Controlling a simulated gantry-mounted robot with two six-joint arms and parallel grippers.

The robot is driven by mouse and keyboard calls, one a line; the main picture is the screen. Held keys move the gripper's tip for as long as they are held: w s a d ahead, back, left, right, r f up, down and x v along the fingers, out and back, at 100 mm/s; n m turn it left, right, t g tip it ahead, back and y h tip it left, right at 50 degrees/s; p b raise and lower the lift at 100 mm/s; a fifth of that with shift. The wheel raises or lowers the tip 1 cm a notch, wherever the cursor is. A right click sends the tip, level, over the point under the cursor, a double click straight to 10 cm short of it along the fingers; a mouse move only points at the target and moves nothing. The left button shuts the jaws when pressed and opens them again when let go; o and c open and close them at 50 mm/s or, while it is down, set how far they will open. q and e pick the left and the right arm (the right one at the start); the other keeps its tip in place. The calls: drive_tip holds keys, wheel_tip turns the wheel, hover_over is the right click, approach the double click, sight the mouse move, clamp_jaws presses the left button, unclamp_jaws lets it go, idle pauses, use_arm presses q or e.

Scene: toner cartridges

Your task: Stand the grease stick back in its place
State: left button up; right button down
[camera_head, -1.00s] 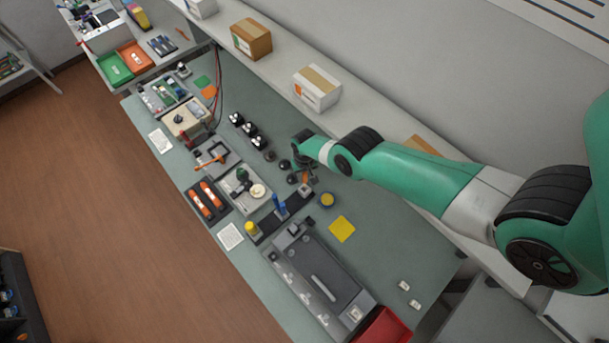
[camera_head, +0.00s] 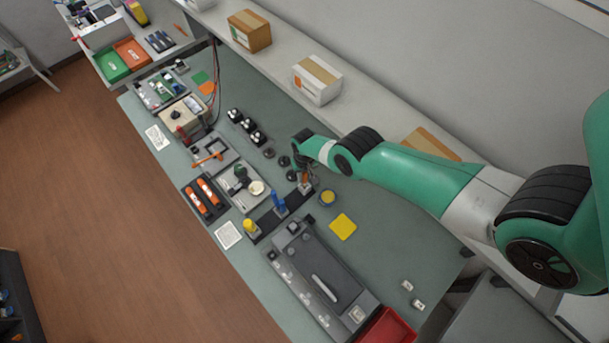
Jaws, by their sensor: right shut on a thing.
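A dark rack strip (camera_head: 266,221) lies on the green-grey bench. A yellow-topped item (camera_head: 250,227) stands at its near-left end and a blue tool (camera_head: 279,204) stands upright in its middle. My right gripper (camera_head: 304,176) is over the far-right end of the strip, pointing down. It is shut on a small orange stick (camera_head: 304,181), which I take to be the grease stick. Its lower end is at or just above a small grey holder (camera_head: 306,188); I cannot tell if it is seated. My left gripper is not in view.
Several black round knobs (camera_head: 284,161) sit close behind the gripper. A large grey printer unit (camera_head: 320,270) fills the front.

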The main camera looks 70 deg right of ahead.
drive_tip(key=shift+f+b, duration=1)
drive_tip(key=shift+f, duration=0.1)
drive_tip(key=shift+f+b, duration=0.95)
idle(0.5)
drive_tip(key=c, duration=0.6)
unclamp_jaws()
drive_tip(key=shift+r, duration=0.15)
wheel_tip(320, 180, up, 12)
drive_tip(key=p, duration=1.1)
drive_tip(key=shift+f+p, duration=0.2)
drive_tip(key=shift+p, duration=0.1)
drive_tip(key=shift+f, duration=0.1)
